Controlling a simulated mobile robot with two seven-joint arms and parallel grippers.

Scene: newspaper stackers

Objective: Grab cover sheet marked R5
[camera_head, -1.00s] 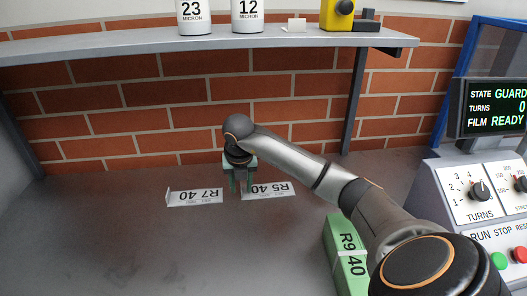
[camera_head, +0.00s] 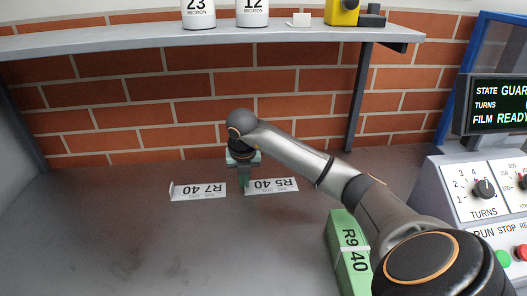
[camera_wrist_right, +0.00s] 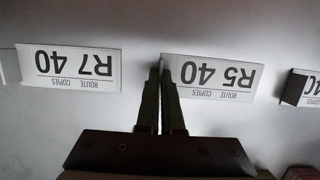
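The cover sheet marked R5 40 (camera_head: 274,185) is a white label lying on the grey table below the brick wall, its print upside down in the head view. It also shows in the right wrist view (camera_wrist_right: 212,77). My right gripper (camera_head: 244,182) is at the sheet's left end. In the right wrist view its two dark fingers (camera_wrist_right: 161,75) are close together around that edge, shut on it; the edge between them is mostly hidden. The sheet looks flat on or very near the table. My left gripper is in neither view.
A cover sheet marked R7 40 (camera_head: 198,191) lies just left of the gripper. A green bundle marked R9 40 (camera_head: 349,252) lies at front right, partly behind my arm. Part of another label (camera_wrist_right: 311,88) shows at the wrist view's right edge. A shelf (camera_head: 200,42) spans above; a control panel (camera_head: 480,205) stands right.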

